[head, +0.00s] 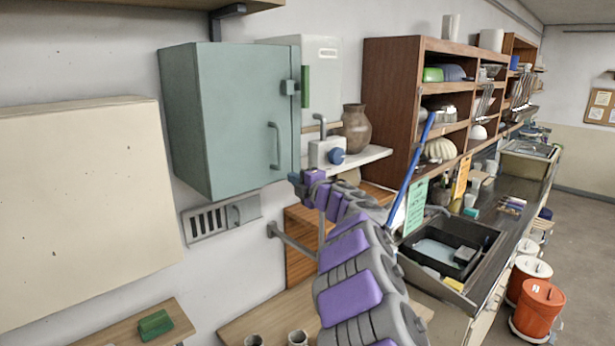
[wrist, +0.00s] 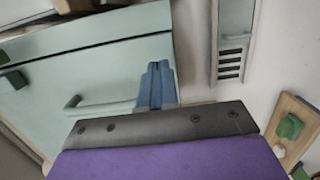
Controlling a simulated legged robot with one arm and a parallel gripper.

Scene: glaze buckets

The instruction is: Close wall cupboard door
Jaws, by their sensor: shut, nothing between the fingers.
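The teal wall cupboard (head: 190,120) hangs on the left wall. The door looks flush or nearly flush with the box; I cannot tell whether a small gap is left. My gripper (head: 296,180) is at the door's lower right corner, shut and empty. In the wrist view, the blue fingertips (wrist: 158,75) are together in front of the door (wrist: 110,75), beside its handle (wrist: 85,103). Contact cannot be told.
A white box with a green handle (head: 305,87) is right of the cupboard. A brown vase (head: 355,130) stands on a small shelf. A wall vent (head: 220,218) is below the cupboard, and a cream panel (head: 80,190) is at left. Brown shelves (head: 392,95) and a sink (head: 455,250) are right.

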